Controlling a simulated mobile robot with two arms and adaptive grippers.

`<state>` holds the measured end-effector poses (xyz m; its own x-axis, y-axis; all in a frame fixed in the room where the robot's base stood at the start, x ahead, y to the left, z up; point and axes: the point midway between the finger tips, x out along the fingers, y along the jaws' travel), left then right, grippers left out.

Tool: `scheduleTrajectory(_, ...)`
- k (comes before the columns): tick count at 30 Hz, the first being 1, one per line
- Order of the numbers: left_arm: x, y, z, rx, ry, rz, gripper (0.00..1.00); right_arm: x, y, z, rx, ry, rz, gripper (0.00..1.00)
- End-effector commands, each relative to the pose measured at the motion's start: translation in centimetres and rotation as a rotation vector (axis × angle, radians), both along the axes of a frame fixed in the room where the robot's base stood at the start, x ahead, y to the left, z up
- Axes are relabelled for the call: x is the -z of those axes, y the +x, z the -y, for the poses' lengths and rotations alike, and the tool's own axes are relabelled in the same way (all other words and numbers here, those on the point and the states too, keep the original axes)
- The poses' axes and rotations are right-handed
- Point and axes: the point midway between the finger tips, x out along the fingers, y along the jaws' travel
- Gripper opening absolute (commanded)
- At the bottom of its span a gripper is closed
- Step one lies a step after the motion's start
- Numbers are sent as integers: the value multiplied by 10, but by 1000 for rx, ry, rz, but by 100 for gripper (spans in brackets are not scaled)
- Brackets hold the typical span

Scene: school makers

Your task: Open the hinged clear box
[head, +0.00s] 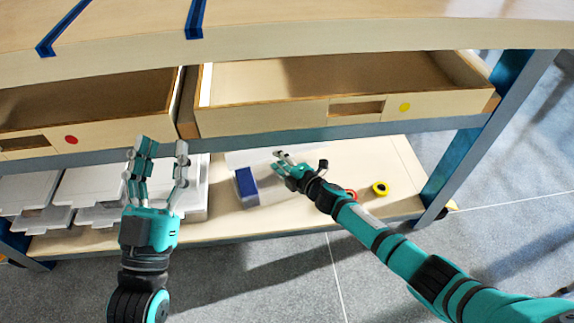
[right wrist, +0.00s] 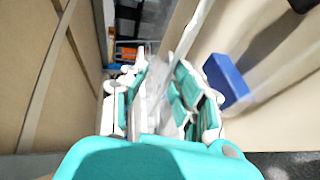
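The clear box (head: 240,158) is on the lower shelf beneath the drawers. It is see-through and faint, so its edges and hinge are hard to make out. A blue block (head: 246,184) shows at it in the head view, and through clear material in the right wrist view (right wrist: 226,80). My right gripper (head: 277,162) is at the clear box's right side, fingers apart. In the right wrist view a thin clear panel (right wrist: 157,92) shows between the fingers (right wrist: 160,78); I cannot tell whether they touch it. My left gripper (head: 161,152) is open and empty, raised before the shelf.
Several white-lidded boxes (head: 92,186) fill the shelf's left side. Two open drawers (head: 262,122) overhang the shelf. A yellow roll (head: 380,188) and a red one (head: 351,195) lie right of my right gripper. A blue table leg (head: 480,135) stands at the right.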

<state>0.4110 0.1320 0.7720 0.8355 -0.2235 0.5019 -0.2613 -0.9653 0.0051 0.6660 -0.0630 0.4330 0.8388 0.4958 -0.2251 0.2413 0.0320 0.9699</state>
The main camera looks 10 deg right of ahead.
Motion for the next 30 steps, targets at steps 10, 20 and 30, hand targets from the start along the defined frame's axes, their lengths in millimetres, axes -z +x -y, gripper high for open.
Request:
scheduleTrajectory(10, 0, 0, 0, 0, 0, 0, 40, -11, -49, 30, -2, -3, -2, 28)
scheduleTrajectory(20, 0, 0, 0, 0, 0, 0, 40, -25, -93, 55, 0, 0, 0, 28)
scheduleTrajectory(30, 0, 0, 0, 0, 0, 0, 40, -27, -98, 58, 0, 0, 1, 28)
